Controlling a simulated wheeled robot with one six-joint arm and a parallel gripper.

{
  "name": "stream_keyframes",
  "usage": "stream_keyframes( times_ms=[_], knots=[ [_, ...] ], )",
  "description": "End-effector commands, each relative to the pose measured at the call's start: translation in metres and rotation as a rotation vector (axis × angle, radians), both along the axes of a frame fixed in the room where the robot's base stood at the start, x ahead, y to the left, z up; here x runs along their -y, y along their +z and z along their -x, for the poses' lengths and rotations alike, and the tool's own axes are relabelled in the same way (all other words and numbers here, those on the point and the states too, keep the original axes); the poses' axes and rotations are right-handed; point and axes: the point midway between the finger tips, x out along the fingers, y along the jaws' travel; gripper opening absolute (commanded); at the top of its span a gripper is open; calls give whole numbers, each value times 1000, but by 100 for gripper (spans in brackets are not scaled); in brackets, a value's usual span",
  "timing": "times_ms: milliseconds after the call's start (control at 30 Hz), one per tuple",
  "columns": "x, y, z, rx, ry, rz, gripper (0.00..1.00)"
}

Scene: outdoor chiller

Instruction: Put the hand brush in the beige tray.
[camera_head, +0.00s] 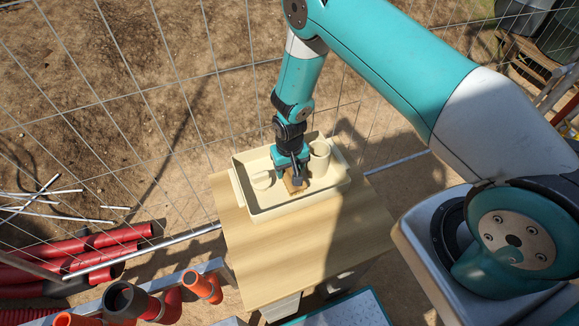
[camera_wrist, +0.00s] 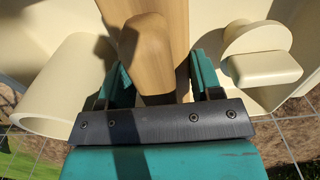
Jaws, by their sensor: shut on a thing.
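The beige tray (camera_head: 270,208) stands on the wooden table, and its pale inside shows in the wrist view. My gripper (camera_head: 293,176) reaches down into the tray. In the wrist view my gripper (camera_wrist: 163,80) has its two teal fingers on either side of a wooden handle, shut on it. This is the hand brush (camera_wrist: 152,45), light brown wood; its bristles are hidden. In the head view the hand brush (camera_head: 294,186) shows only as a small brown piece under the gripper, within the tray's outline. I cannot tell whether it touches the tray floor.
A beige cup-like cylinder (camera_head: 320,158) stands in the tray right of my gripper. A small beige round piece with a block (camera_head: 262,180) sits to its left. The wooden table (camera_head: 300,262) is bare in front. A wire fence runs behind; red pipes (camera_head: 85,250) lie at left.

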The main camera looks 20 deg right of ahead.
Motion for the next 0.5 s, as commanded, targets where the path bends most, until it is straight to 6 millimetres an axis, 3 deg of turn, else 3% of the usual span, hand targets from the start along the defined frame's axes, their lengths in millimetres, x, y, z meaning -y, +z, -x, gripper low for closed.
stream_keyframes(
  times_ms=[67, 100, 200, 500],
  knots=[
    [0, -4, 0, 0, 0, 0, 37],
    [0, -3, 0, 0, 0, 0, 66],
    [0, -3, 0, -1, 0, 0, 85],
    [0, 1, 0, 0, 0, 0, 85]
  ],
)
